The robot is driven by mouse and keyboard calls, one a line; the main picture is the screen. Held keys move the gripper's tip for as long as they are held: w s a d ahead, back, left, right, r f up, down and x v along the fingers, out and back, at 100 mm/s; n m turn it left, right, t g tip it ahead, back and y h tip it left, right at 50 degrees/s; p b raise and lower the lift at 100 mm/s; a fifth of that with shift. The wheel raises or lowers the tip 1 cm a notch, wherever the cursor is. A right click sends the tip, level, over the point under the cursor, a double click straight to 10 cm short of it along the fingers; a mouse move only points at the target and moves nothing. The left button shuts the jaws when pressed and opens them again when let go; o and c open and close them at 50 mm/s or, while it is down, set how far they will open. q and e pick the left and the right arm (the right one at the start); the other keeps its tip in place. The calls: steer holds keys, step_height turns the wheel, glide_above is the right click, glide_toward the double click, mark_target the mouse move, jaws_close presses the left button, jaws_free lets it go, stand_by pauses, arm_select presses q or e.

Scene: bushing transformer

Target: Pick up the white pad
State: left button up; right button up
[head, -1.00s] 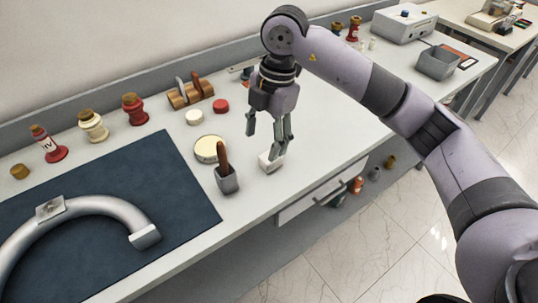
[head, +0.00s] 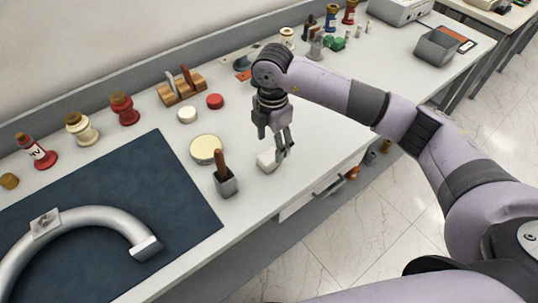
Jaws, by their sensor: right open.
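The white pad (head: 266,161) is a small white block on the bench near its front edge, beside a grey cup with a brown handle. My right gripper (head: 283,154) is open and points down at the pad, with its fingertips at the pad's right side and low over the bench. One finger overlaps the pad's edge in the picture; I cannot tell whether it touches. My left gripper is not in view.
The grey cup (head: 226,188) with its brown handle stands close left of the pad, and a round tin (head: 206,149) lies behind it. A white disc (head: 187,115) and a red disc (head: 215,101) lie further back. A dark mat (head: 120,190) bears a curved metal pipe (head: 85,218).

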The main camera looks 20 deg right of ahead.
mark_target(269, 156)
steer(key=shift+s+a+f+p, duration=0.1)
steer(key=shift+f+p, duration=0.4)
steer(key=shift+f, duration=0.3)
steer(key=f, duration=0.2)
steer(key=f+p, duration=0.1)
steer(key=shift+w+a+f+p, duration=0.2)
steer(key=shift+f+p, duration=0.1)
steer(key=shift+f, duration=0.4)
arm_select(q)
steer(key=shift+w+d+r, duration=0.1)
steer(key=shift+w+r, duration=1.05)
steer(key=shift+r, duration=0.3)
arm_select(e)
steer(key=c, duration=1.1)
steer(key=shift+c, duration=0.3)
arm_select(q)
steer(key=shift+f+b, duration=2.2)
arm_select(e)
step_height(269, 156, up, 20)
